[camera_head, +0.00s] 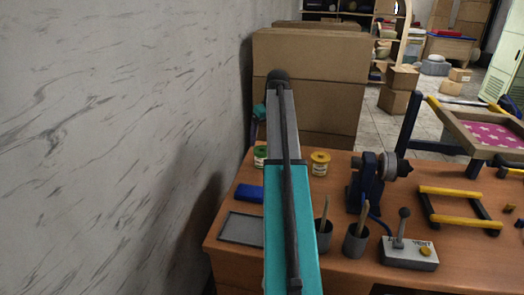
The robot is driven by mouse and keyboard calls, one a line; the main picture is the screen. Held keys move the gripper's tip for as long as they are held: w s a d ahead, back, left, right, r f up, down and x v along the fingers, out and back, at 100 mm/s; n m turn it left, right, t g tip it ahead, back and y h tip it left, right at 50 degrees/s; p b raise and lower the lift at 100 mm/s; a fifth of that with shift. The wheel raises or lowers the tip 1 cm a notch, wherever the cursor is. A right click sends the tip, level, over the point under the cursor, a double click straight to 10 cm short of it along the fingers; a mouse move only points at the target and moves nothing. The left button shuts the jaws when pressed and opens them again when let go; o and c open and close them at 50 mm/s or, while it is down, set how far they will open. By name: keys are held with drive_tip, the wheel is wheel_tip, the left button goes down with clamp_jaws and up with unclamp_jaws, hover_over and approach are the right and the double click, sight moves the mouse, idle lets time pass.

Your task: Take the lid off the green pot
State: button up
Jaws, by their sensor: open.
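The green pot (260,156) stands at the back left of the wooden table, next to the wall. My arm's teal and grey link covers its right side, so only its left part shows. It has a green top and a pale label; the edge between lid and body is too small to make out. My arm rises through the middle of the view, and a teal part of it shows just left of the link, above and behind the pot. My gripper itself is hidden behind the arm. A yellow pot (320,163) stands to the right of the arm.
On the wooden table (330,267) are a blue block (249,192), a grey tray (242,228), cups with sticks (355,243), a dark blue machine (366,184) and a lever box (409,254). The marbled wall (110,130) borders the left. Cardboard boxes (325,95) stand behind.

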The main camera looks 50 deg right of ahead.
sight(262, 147)
drive_tip(key=shift+p+x, duration=0.65)
drive_tip(key=shift+x, duration=1.95)
drive_tip(key=shift+w+a, duration=0.15)
drive_tip(key=shift+w, duration=0.05)
drive_tip(key=c, duration=1)
